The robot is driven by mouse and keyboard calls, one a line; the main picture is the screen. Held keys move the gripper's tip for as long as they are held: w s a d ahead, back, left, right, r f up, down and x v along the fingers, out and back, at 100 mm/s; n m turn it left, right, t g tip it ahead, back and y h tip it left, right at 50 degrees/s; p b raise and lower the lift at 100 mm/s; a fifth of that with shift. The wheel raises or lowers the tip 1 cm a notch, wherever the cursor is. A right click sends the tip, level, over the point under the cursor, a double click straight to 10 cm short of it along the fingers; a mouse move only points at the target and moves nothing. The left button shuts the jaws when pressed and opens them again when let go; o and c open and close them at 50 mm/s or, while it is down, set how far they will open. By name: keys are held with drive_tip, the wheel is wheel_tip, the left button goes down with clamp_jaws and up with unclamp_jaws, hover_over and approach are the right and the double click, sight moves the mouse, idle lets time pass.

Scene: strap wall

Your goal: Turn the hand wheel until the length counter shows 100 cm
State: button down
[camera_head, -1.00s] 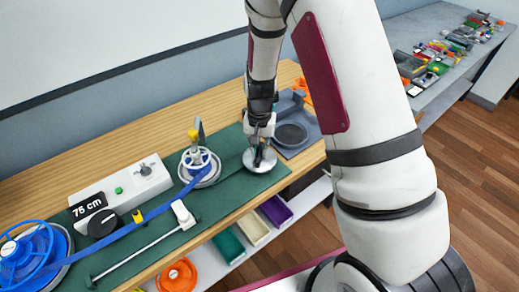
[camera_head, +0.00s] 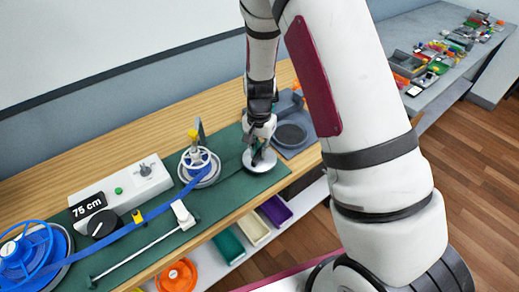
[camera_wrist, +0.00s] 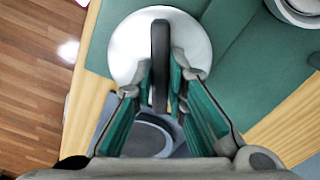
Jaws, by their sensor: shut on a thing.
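The hand wheel (camera_head: 268,163) is a pale round disc at the right end of the green mat. A dark bar (camera_wrist: 160,40) stands across its middle in the wrist view. My gripper (camera_wrist: 163,75) is over the disc, its fingers closed on both sides of this bar. In the head view my gripper (camera_head: 258,148) hides much of the wheel. The length counter (camera_head: 88,205) is a black display on a white box and reads 75 cm. A blue strap (camera_head: 160,210) runs from the blue spoked reel (camera_head: 25,250) to a white-topped spool (camera_head: 197,160).
The white box carries a dark round knob (camera_head: 104,224), a green button (camera_head: 118,190) and a small grey knob (camera_head: 145,170). A white slider (camera_head: 183,213) stands on a rod. A grey tray (camera_head: 297,140) lies just beyond the wheel. Bins sit on the shelf below.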

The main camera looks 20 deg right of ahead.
sight(259, 151)
drive_tip(key=c, duration=1.6)
unclamp_jaws()
wheel_tip(259, 151, up, 12)
